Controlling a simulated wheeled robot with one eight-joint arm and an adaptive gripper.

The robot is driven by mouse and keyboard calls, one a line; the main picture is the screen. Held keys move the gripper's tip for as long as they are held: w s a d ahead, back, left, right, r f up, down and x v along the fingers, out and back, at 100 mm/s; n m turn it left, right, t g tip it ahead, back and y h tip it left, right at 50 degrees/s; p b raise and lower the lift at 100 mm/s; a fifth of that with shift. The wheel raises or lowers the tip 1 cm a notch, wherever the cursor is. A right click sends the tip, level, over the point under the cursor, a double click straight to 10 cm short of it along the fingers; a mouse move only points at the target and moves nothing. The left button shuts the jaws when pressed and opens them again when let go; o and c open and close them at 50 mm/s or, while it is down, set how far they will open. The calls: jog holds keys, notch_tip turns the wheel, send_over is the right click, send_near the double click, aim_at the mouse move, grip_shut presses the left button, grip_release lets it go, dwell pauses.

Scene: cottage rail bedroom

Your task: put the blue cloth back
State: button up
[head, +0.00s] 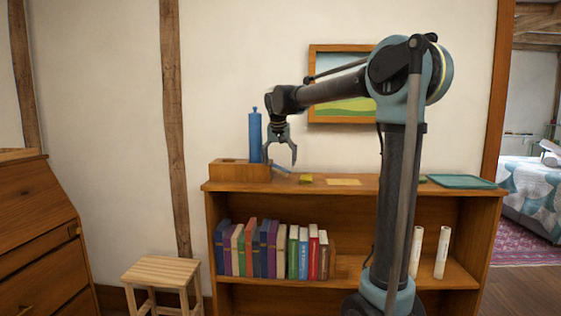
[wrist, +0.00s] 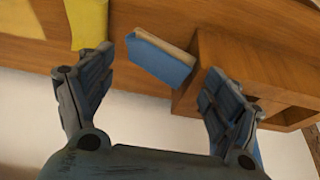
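In the wrist view a small blue block-like piece (wrist: 160,66) with a tan upper edge lies on the wooden top, between my fingertips in the picture and apart from both. I cannot tell for sure that it is the cloth. In the head view a small blue piece (head: 281,169) shows just right of the wooden box (head: 238,172). My gripper (head: 280,159) is open and empty, pointing down above that spot; its spread fingers also show in the wrist view (wrist: 160,64).
A tall blue bottle-like thing (head: 255,137) stands at the box, close to my gripper's left finger. A yellow piece (head: 305,179) and a pale yellow sheet (head: 343,182) lie to the right on the bookcase top (head: 390,186). A teal tray (head: 462,181) lies at the far right.

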jog(key=shift+r, duration=0.1)
dwell(0.3)
jog(key=shift+r, duration=0.3)
jog(key=v, duration=1.2)
jog(key=shift+r, duration=0.3)
jog(key=s+d+f+g, duration=0.1)
jog(key=s+d+f, duration=1.5)
jog(key=d+f, duration=0.15)
jog(key=s+d+f, duration=0.3)
jog(key=s+f, duration=0.6)
jog(key=f, duration=0.3)
jog(key=s+d+f+g, duration=0.1)
jog(key=s+d+f, duration=0.3)
jog(key=s+f, duration=0.6)
notch_tip(320, 180, down, 2)
jog(key=shift+d+n, duration=0.3)
